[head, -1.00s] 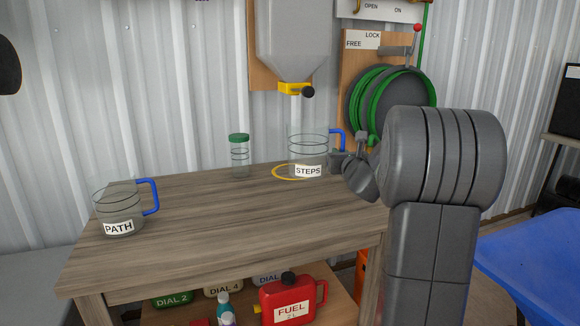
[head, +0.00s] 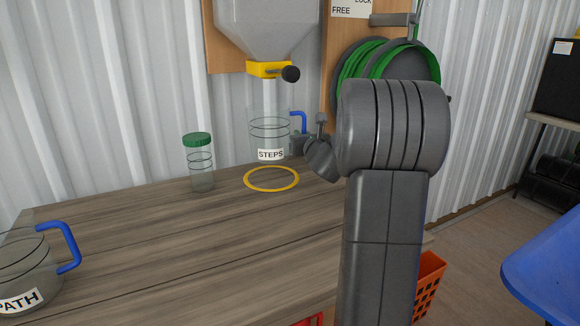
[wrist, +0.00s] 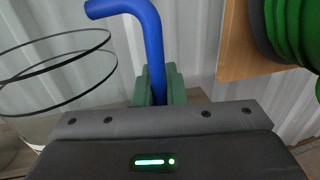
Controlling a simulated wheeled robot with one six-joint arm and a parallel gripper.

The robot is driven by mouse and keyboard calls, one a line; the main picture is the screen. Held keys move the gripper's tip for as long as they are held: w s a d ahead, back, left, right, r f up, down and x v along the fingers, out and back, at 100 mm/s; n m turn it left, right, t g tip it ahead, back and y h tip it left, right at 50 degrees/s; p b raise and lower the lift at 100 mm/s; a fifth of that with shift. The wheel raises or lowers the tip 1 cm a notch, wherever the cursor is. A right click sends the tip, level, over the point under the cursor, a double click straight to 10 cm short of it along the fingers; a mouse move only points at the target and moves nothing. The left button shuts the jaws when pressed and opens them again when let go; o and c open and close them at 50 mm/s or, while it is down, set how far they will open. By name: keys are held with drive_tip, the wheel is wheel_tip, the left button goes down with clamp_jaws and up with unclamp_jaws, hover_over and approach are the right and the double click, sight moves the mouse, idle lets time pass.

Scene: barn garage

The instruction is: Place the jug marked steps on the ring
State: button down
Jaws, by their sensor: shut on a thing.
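The clear jug marked STEPS (head: 270,140) has a blue handle (head: 300,121) on its right. My gripper (head: 299,143) is shut on that handle. The jug looks upright and appears to be held above the table, over or slightly behind the yellow ring (head: 271,191). The whole ring shows below the jug's base, with nothing standing on it. In the wrist view the blue handle (wrist: 148,40) rises from between the green finger pads (wrist: 158,88). The jug's dark bands (wrist: 60,65) show at left.
A green-lidded jar (head: 200,165) stands left of the ring. A jug marked PATH (head: 22,275) stands at the table's near left. A hopper (head: 265,30) with a yellow valve (head: 268,69) hangs on the wall above the STEPS jug. The middle of the table (head: 170,235) is clear.

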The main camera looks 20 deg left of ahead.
wheel_tip(320, 180, down, 7)
drive_tip(key=b, duration=0.3)
drive_tip(key=shift+r, duration=0.2)
drive_tip(key=shift+f, duration=0.1)
drive_tip(key=shift+f, duration=0.15)
drive_tip(key=c, duration=1.5)
unclamp_jaws()
drive_tip(key=shift+r, duration=0.35)
drive_tip(key=p+v, duration=0.1)
drive_tip(key=v, duration=1.1)
drive_tip(key=shift+f, duration=0.15)
